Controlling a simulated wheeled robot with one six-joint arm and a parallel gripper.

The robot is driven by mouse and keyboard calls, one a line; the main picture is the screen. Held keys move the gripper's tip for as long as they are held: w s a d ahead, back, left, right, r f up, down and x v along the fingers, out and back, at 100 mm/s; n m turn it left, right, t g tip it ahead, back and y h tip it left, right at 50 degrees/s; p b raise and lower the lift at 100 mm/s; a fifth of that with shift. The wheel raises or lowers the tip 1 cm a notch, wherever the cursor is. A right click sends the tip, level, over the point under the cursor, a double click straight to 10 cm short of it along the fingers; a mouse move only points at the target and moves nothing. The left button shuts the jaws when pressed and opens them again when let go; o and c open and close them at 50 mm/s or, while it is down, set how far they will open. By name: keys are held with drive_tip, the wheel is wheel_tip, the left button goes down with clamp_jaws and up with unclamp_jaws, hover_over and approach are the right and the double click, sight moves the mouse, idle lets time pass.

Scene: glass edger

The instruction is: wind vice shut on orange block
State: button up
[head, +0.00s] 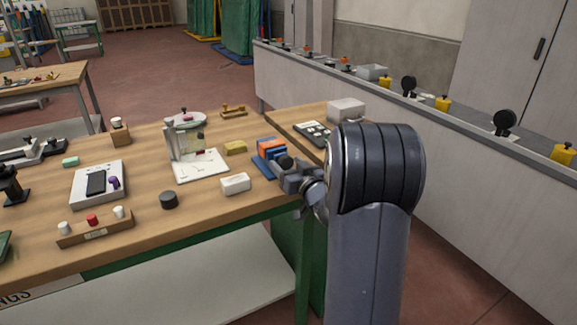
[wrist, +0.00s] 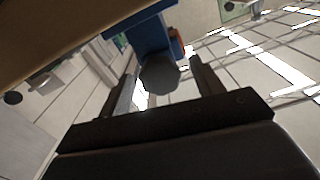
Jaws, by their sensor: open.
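The blue vice (head: 262,168) stands near the right end of the wooden bench, with the orange block (head: 271,145) at its jaws. Whether the jaws touch the block is too small to tell. The vice's dark round knob (head: 285,162) faces my gripper (head: 291,176), which is right at it. In the wrist view the blue vice (wrist: 151,35) is at the top, with a bit of the orange block (wrist: 177,42) beside it. The dark knob (wrist: 159,75) lies between the two fingers of my gripper (wrist: 163,84). The fingers are open, with gaps visible beside the knob.
A white stand (head: 200,166) is further left. A dark keypad panel (head: 312,130) and a light grey box (head: 346,110) sit behind my arm.

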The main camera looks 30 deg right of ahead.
drive_tip(key=s, duration=1)
drive_tip(key=shift+s+d, duration=0.15)
drive_tip(key=shift+s, duration=0.25)
drive_tip(key=shift+w, duration=0.1)
drive_tip(key=w, duration=1.1)
drive_tip(key=shift+a, duration=0.2)
drive_tip(key=shift+s, duration=0.15)
drive_tip(key=shift+s, duration=0.1)
